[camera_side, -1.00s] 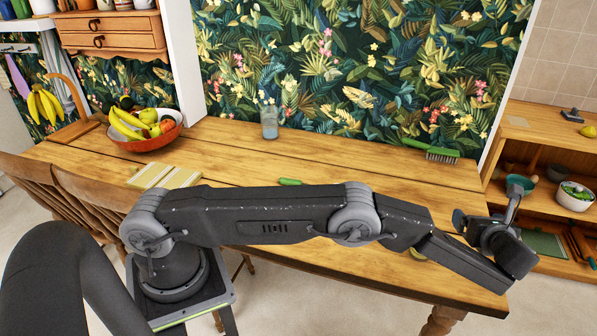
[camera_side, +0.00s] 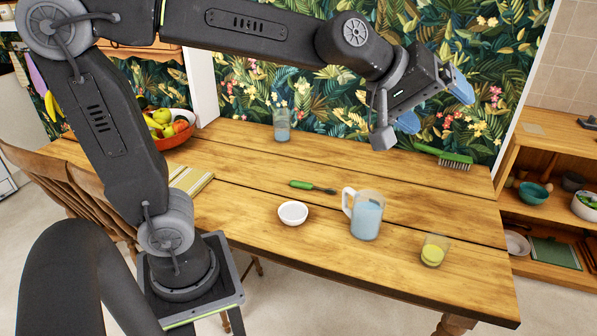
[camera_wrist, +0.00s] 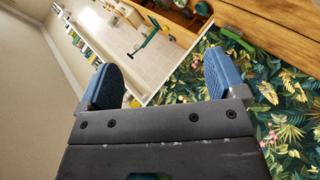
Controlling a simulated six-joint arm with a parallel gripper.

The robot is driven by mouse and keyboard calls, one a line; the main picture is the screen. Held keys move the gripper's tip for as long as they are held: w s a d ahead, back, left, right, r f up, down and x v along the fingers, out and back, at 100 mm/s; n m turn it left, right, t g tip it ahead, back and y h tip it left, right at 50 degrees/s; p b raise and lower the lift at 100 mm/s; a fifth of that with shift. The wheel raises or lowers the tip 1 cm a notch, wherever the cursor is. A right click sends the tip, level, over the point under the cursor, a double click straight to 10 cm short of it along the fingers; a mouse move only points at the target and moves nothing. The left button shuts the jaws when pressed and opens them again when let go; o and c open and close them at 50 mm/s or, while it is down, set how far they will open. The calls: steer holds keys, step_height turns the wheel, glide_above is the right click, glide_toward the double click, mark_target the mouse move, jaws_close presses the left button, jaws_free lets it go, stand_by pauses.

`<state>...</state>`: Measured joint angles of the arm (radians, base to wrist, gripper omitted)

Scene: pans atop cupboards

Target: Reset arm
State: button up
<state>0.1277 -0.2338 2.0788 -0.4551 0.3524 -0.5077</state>
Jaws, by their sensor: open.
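My gripper (camera_side: 432,106) is raised high above the far right part of the table, in front of the leafy wallpaper. Its two blue fingers are apart and empty. In the wrist view the open fingers (camera_wrist: 161,80) have nothing between them but the distant floor and shelf. My arm is lifted and folded upward at the left of the side view. The gripper touches nothing.
On the wooden table (camera_side: 250,215) stand a pitcher (camera_side: 367,216) of pale blue liquid, a glass (camera_side: 434,250) with yellow content, a white bowl (camera_side: 293,213), a green-handled utensil (camera_side: 303,185), a brush (camera_side: 445,157), a vase (camera_side: 281,125) and a fruit bowl (camera_side: 178,134). Open shelves (camera_side: 541,150) stand right.

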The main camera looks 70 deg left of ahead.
steer(key=s+a+f+m+g+y, duration=0.1)
steer(key=s+a+f+m, duration=0.1)
steer(key=s, duration=0.4)
steer(key=s+a+f+m+g+y, duration=0.1)
steer(key=s+a+f+m+g, duration=0.1)
steer(key=s+f, duration=0.3)
steer(key=s+a+f+m+g+y, duration=0.1)
steer(key=s+a+f+m+g, duration=0.1)
steer(key=s, duration=0.7)
step_height(320, 180, down, 2)
steer(key=shift+a+f+m, duration=0.1)
steer(key=shift+a+m, duration=0.6)
steer(key=shift+m, duration=0.5)
steer(key=shift+o, duration=0.5)
steer(key=shift+w, duration=0.1)
